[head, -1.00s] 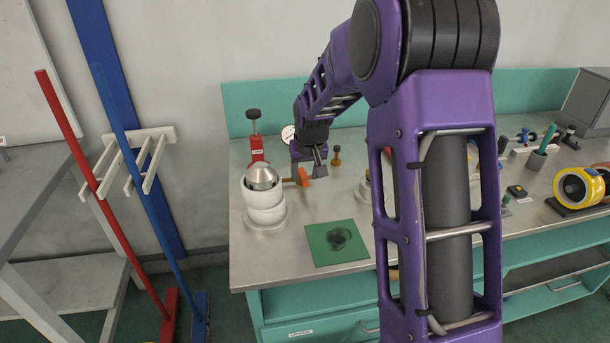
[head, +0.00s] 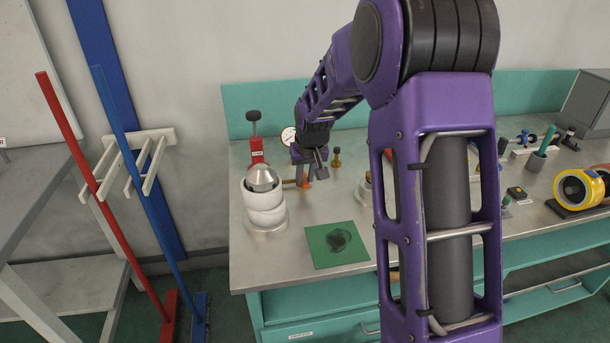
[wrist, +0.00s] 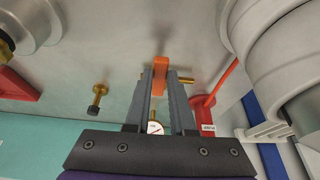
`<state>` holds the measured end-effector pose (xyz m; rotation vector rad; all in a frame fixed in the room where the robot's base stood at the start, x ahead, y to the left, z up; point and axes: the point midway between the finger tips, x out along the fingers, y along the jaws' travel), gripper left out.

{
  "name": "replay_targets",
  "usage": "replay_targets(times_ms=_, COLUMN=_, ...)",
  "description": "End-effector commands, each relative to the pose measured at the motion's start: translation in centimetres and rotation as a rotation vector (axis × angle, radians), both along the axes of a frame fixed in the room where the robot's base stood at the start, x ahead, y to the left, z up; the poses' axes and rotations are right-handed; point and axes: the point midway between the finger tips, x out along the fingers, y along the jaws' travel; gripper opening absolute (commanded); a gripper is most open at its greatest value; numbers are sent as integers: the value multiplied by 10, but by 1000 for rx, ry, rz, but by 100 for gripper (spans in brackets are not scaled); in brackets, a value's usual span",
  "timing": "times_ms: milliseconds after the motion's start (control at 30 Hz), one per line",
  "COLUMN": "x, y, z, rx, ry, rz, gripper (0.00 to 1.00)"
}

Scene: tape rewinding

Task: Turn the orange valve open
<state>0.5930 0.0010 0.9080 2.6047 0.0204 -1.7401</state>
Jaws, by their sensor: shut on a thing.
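In the head view, the gripper partly hides the valve.
A red stand (head: 257,150) and a dial gauge (head: 288,136) stand behind the valve. A small brass piece (head: 336,157) is close to the right. A green mat (head: 325,255) lies in front. A yellow tape roll (head: 573,188) is far right.

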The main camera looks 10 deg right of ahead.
Motion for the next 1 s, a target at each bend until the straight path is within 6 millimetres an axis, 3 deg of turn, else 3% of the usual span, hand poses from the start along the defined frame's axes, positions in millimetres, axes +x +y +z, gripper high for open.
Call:
replay_targets(times_ms=367, x=1, y=-13, z=2, rx=4, ry=1, rz=195, gripper=0)
replay_targets(times_ms=1000, x=17, y=-39, z=2, rx=4, ry=-1, rz=802, gripper=0)
